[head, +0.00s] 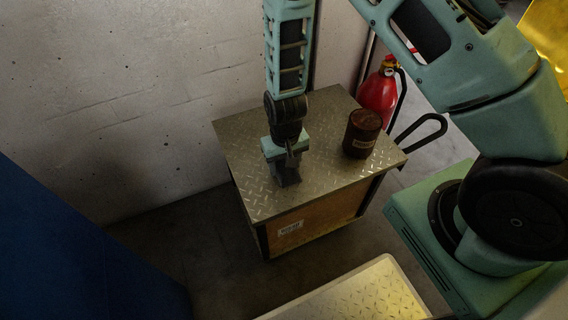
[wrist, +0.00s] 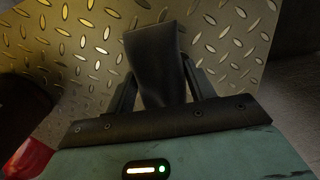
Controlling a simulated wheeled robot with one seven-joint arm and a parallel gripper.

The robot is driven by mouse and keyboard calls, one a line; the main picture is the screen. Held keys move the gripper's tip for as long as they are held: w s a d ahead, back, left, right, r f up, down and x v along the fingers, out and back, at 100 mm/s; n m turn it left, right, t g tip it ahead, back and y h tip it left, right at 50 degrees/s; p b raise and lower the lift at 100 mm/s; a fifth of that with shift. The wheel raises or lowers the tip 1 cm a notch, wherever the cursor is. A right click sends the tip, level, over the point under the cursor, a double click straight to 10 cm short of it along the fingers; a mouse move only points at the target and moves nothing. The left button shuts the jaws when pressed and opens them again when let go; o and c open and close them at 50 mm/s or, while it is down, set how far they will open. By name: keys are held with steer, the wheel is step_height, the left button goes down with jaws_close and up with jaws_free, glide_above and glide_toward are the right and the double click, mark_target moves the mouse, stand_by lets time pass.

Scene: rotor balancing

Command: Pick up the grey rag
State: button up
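The grey rag (head: 286,176) is a dark, limp strip of cloth at my gripper, over the metal top of the cart. In the wrist view, the rag (wrist: 156,62) runs up between the two fingers and widens beyond their tips. My gripper (head: 290,160) points down over the cart top. In the wrist view, the fingers of my gripper (wrist: 158,72) lean in against both sides of the rag, shut on it. I cannot tell whether the rag's lower end touches the cart top.
The cart (head: 245,150) has a tread-plate top. A dark brown can (head: 362,134) stands on it to the right of my gripper. A red fire extinguisher (head: 379,98) stands behind the cart. A blue surface (head: 80,250) fills the lower left. The cart top's left part is clear.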

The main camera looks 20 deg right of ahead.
steer(key=shift+r, duration=0.1)
step_height(320, 180, up, 10)
steer(key=p, duration=0.2)
steer(key=shift+p, duration=0.35)
